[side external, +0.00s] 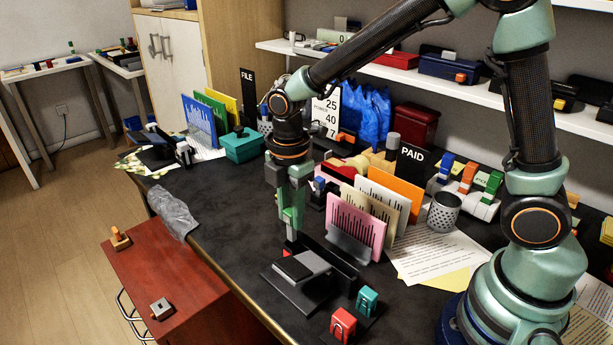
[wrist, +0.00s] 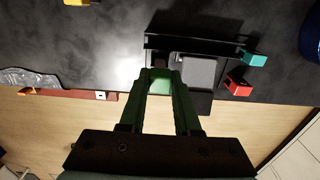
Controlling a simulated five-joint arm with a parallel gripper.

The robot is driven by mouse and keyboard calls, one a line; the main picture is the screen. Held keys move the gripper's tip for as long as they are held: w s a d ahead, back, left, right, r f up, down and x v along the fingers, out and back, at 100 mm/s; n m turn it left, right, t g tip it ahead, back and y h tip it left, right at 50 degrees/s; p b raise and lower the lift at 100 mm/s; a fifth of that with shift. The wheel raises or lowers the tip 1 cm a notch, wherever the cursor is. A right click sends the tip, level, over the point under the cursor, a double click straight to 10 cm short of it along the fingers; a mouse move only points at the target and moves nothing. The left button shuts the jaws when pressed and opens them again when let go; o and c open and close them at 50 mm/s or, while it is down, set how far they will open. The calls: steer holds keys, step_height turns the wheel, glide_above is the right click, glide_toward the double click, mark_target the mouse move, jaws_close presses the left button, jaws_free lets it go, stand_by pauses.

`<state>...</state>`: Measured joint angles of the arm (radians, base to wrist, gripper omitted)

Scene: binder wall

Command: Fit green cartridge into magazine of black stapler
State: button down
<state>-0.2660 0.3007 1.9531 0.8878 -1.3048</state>
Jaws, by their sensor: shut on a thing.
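My gripper (side external: 291,235) points down over the black stapler (side external: 308,266) near the front edge of the dark desk. In the wrist view its two green fingers (wrist: 161,74) are shut on the green cartridge (wrist: 160,86), which lies between them. In the side view the cartridge is hard to tell from the fingers. The stapler also shows in the wrist view (wrist: 198,71), with a grey top plate and a long dark bar behind. The fingertips are at its left end. I cannot tell whether the cartridge touches the magazine.
A teal block (side external: 367,300) and a red block (side external: 342,324) stand right of the stapler. A rack of pink and tan cards (side external: 355,225) stands close behind it. A red cabinet (side external: 170,275) is below the desk's front edge. The desk left of the stapler is mostly clear.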

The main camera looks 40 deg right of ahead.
mark_target(292, 239)
steer(key=shift+f, duration=2.75)
stand_by(0.3)
steer(key=c, duration=0.5)
jaws_free()
steer(key=shift+c, duration=0.2)
steer(key=shift+r, duration=0.15)
step_height(292, 239, up, 12)
steer(key=shift+f, duration=0.1)
steer(key=s+d+r+m+t, duration=0.5)
steer(key=s+d+m, duration=0.4)
steer(key=m, duration=0.9)
steer(key=shift+d+r+t, duration=0.3)
steer(key=shift+d+r, duration=0.3)
steer(key=shift+r, duration=0.2)
